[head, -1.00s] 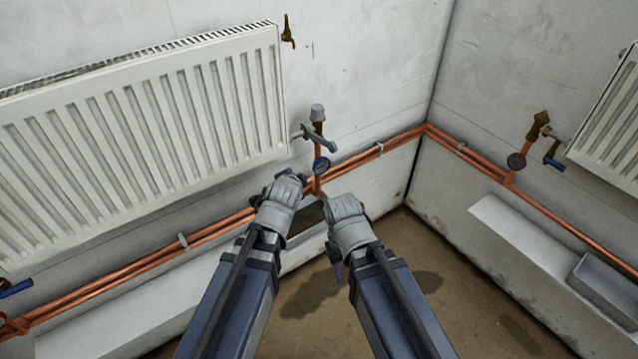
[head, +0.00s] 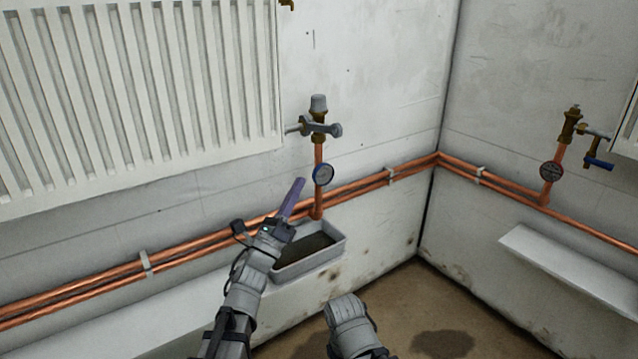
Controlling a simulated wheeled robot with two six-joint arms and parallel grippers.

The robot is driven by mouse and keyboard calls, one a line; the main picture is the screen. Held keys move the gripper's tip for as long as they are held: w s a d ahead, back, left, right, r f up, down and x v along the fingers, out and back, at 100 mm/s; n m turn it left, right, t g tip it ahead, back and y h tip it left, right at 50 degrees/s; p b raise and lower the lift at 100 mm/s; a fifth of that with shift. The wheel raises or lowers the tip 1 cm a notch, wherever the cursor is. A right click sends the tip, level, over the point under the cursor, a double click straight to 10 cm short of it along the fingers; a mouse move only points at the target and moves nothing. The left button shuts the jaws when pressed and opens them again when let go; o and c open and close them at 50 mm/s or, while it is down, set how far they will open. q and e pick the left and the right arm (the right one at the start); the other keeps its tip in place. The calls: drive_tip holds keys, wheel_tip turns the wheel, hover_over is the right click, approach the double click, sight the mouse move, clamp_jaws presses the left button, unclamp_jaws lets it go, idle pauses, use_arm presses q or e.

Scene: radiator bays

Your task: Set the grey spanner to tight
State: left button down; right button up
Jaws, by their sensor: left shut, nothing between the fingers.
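The grey spanner (head: 322,128) sits on the brass valve (head: 319,112), beside the radiator's lower right corner. It lies nearly level, with its rounded end to the right. A grey cap tops the valve, and a blue-rimmed gauge (head: 323,174) is on the copper riser below. My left gripper (head: 298,183) is shut and empty, below and slightly left of the spanner and not touching it. Its purple fingers point up. My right gripper (head: 348,312) is low in the middle of the view, well below the spanner. Its fingers are hidden behind its wrist.
A white radiator (head: 140,95) fills the upper left. Copper pipes (head: 360,188) run along both walls. A grey tray (head: 332,249) with dark contents stands under the riser. Another valve with a blue handle (head: 598,164) is at the right. The wall right of the spanner is clear.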

use_arm(q)
wheel_tip(320, 180, down, 2)
drive_tip(key=s+m+g+h+b, duration=0.2)
drive_tip(key=m+h, duration=0.2)
drive_tip(key=m+h+p, duration=0.1)
drive_tip(key=m+p, duration=0.1)
drive_tip(key=p, duration=0.6)
approach(324, 126)
drive_tip(key=w+d, duration=0.4)
drive_tip(key=d, duration=0.1)
drive_tip(key=shift+a+r+p, duration=0.3)
drive_tip(key=shift+r+p, duration=0.25)
drive_tip(key=shift+p, duration=0.1)
drive_tip(key=shift+a+r+p, duration=0.25)
drive_tip(key=shift+r+p, duration=0.25)
drive_tip(key=shift+p, duration=0.1)
use_arm(e)
wheel_tip(324, 126, up, 7)
drive_tip(key=shift+f, duration=0.15)
